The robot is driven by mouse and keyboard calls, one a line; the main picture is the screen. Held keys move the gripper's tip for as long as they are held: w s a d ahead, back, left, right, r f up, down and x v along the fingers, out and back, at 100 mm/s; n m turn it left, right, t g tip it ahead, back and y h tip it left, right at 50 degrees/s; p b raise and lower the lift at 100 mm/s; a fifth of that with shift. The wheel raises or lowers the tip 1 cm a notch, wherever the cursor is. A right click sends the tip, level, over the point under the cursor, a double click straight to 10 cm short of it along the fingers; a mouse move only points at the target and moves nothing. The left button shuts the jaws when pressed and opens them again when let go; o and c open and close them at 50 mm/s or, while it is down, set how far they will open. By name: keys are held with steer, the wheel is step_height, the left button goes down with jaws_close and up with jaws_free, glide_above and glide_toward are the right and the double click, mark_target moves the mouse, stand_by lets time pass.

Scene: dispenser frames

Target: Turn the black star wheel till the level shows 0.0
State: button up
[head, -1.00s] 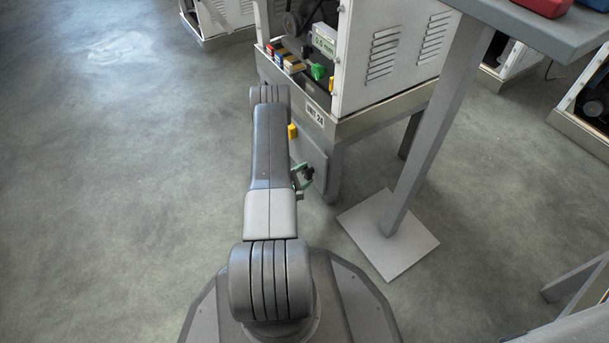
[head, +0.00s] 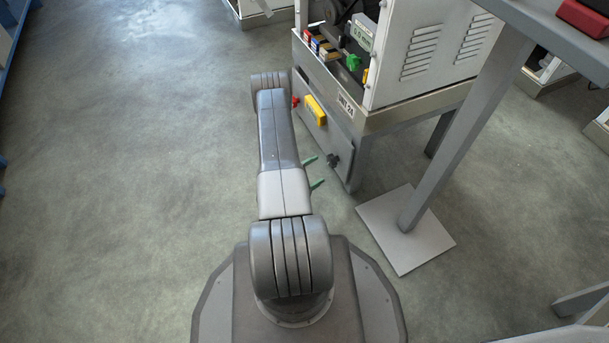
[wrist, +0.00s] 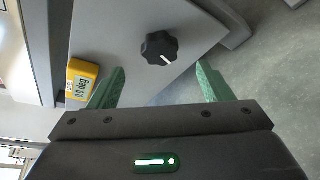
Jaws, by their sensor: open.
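The black star wheel (wrist: 159,48) with a white pointer line sits on a grey panel in the wrist view. In the head view the wheel (head: 333,160) is on the low front panel of the machine. In the head view my arm hides part of the gripper (head: 314,171).
The machine cabinet (head: 425,55) stands above the panel, with a green knob (head: 352,62) inside. A red knob (head: 295,101) is left of the level. A grey table post (head: 462,130) on a square foot plate (head: 405,229) stands to the right. Floor at left is clear.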

mark_target(330, 162)
steer(key=shift+p+v, duration=0.7)
steer(key=shift+v, duration=2.2)
steer(key=shift+s, duration=0.1)
steer(key=b+x, duration=0.4)
steer(key=x, duration=1)
steer(key=shift+a+b, duration=0.1)
steer(key=shift+b, duration=0.25)
